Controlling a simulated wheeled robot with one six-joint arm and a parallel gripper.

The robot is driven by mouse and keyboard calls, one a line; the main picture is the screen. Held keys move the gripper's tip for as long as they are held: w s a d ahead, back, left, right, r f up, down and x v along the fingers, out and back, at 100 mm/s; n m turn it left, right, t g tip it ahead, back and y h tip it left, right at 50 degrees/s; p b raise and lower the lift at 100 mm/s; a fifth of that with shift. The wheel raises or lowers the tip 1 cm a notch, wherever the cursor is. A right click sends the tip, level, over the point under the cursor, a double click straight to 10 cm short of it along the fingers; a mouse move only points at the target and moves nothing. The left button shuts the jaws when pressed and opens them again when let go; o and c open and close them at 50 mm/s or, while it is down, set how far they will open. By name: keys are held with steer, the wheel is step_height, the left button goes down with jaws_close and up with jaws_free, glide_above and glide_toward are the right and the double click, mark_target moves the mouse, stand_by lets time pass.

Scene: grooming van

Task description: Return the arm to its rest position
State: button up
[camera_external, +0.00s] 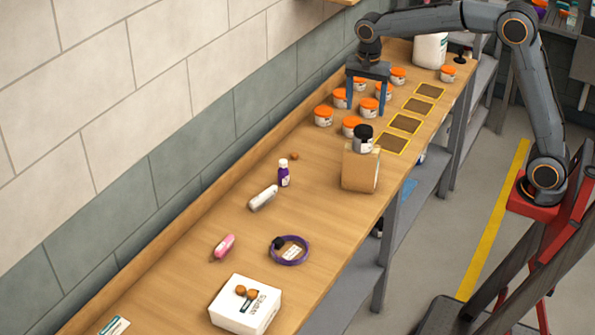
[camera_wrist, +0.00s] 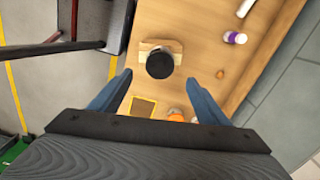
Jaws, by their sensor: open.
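My gripper (camera_external: 369,92) is above the far part of the wooden bench, over several white jars with orange lids. Its two blue fingers are spread apart with nothing between them. It also shows in the wrist view (camera_wrist: 158,90). My arm reaches across from its red mount at the right, with its elbow raised high. In the wrist view a black-lidded jar (camera_wrist: 160,64) on a wooden block (camera_wrist: 176,47) lies ahead of the fingertips. An orange lid (camera_wrist: 176,115) shows near the right finger.
The orange-lidded jars (camera_external: 324,116) stand close under my gripper. Yellow-edged dark squares (camera_external: 405,123) run along the bench's right edge. The black-lidded jar (camera_external: 363,139) stands on the wooden block (camera_external: 360,170). A purple bottle (camera_external: 283,174), a purple ring (camera_external: 289,250) and a white box (camera_external: 245,304) are nearer.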

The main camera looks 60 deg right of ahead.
steer(key=shift+r, duration=0.8)
